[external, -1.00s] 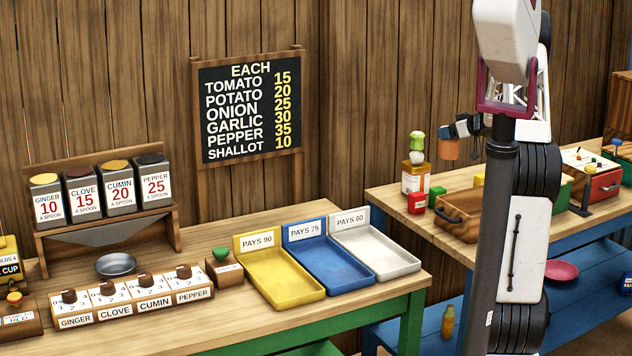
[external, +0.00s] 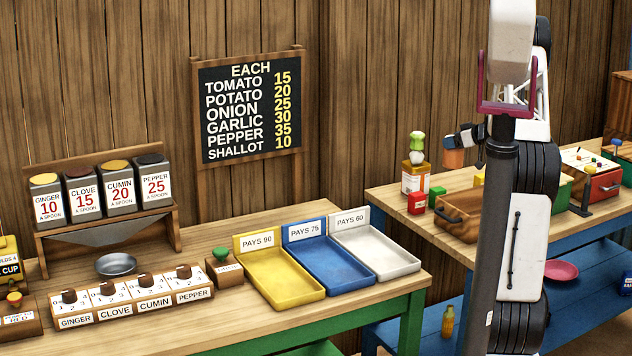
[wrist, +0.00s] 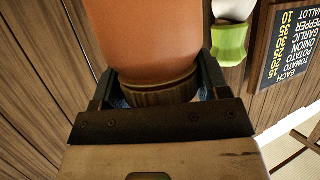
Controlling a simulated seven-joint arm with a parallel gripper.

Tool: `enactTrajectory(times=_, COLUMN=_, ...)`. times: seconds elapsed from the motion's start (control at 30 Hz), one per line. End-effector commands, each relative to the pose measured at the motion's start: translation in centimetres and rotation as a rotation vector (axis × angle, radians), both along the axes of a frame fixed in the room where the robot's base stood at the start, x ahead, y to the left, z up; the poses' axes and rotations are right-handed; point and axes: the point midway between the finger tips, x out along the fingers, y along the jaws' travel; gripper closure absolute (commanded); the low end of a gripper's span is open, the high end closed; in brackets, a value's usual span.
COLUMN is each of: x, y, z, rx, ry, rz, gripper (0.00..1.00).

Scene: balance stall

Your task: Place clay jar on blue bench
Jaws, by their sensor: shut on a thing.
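The clay jar (external: 453,157) is orange-brown and hangs in the air above the back of the right-hand bench. My gripper (external: 461,137) is shut on it. In the wrist view the jar (wrist: 145,40) fills the top middle, its ribbed brown end between my two fingers (wrist: 160,95). The blue bench (external: 590,265) is at the right, with a wooden top (external: 385,195) and a blue frame and lower shelf. My arm hides part of it.
On the bench top stand an orange-labelled jar with a white and green top (external: 416,165), a red box (external: 417,203) and a wooden crate (external: 458,214). A red drawer box (external: 603,185) is farther right. A pink plate (external: 561,271) and a small bottle (external: 448,321) are on the lower level.

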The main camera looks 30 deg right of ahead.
Motion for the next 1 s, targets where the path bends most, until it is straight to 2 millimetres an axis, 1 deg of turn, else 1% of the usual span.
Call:
enactTrajectory(times=0.17, x=0.0, y=0.0, z=-1.8, rx=0.001, ry=0.001, rz=0.001, gripper=0.79)
enactTrajectory(times=0.3, x=0.0, y=0.0, z=-3.9, rx=0.002, ry=0.002, rz=0.0, gripper=0.79)
enactTrajectory(times=0.43, x=0.0, y=0.0, z=-5.3, rx=0.001, ry=0.0, rz=0.0, gripper=0.79)
enactTrajectory(times=0.57, x=0.0, y=0.0, z=-5.9, rx=0.0, ry=-0.001, rz=0.0, gripper=0.79)
enactTrajectory(times=0.87, x=0.0, y=0.0, z=-6.0, rx=0.0, ry=0.0, rz=0.0, gripper=0.79)
enactTrajectory(times=1.0, x=0.0, y=0.0, z=-6.7, rx=0.001, ry=0.0, rz=0.0, gripper=0.79)
